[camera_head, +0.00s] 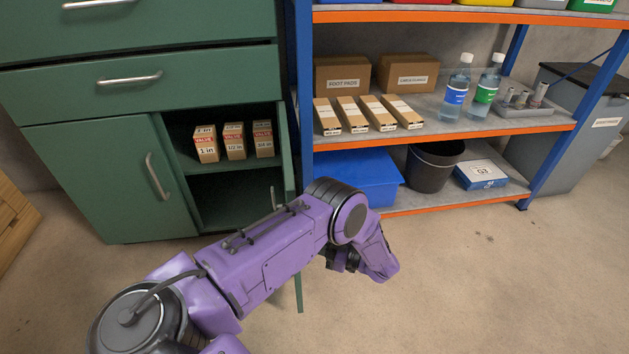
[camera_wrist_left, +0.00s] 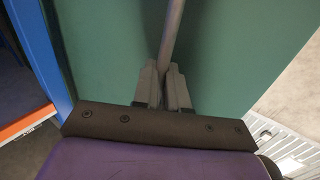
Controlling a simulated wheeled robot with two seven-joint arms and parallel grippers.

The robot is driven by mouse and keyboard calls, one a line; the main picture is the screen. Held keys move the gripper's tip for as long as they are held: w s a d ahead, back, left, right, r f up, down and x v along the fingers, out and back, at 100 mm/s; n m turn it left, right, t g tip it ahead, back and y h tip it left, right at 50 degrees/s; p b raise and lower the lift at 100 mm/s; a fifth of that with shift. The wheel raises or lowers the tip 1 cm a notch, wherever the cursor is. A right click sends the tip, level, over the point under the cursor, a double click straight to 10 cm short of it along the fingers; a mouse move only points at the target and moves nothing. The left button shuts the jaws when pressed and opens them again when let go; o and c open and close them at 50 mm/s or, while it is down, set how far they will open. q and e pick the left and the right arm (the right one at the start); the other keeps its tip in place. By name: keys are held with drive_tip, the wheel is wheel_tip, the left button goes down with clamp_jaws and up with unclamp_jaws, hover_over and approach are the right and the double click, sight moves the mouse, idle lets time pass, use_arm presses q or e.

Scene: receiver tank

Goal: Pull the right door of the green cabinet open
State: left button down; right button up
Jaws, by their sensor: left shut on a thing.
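The green cabinet (camera_head: 110,130) stands at the left in the head view, with its right compartment exposed. Its right door (camera_head: 299,292) is swung out and seen nearly edge-on, mostly hidden behind my purple left arm. In the left wrist view the door's green face (camera_wrist_left: 110,60) fills much of the picture. My left gripper (camera_wrist_left: 163,88) is shut on the grey bar handle (camera_wrist_left: 172,35) of that door. In the head view the fingers are hidden by my arm. The cabinet's left door (camera_head: 110,180) is closed. My right gripper is not in view.
Several valve boxes (camera_head: 234,141) stand on the cabinet's inner shelf. A blue and orange rack (camera_head: 445,138) stands close to the right, holding bottles, boxes, a blue bin (camera_head: 352,180) and a black bucket (camera_head: 432,168). The floor (camera_head: 480,280) at the front right is clear.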

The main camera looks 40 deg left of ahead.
use_arm(q)
drive_tip(key=shift+w+a+r, duration=0.25)
drive_tip(key=shift+w+a, duration=0.1)
drive_tip(key=shift+a, duration=0.05)
drive_tip(key=c, duration=1.2)
unclamp_jaws()
drive_tip(key=shift+f, duration=0.15)
drive_tip(key=shift+o, duration=0.2)
drive_tip(key=shift+s+d, duration=0.1)
drive_tip(key=shift+d, duration=0.15)
drive_tip(key=v, duration=1)
drive_tip(key=shift+d+b, duration=0.2)
drive_tip(key=shift+b, duration=0.2)
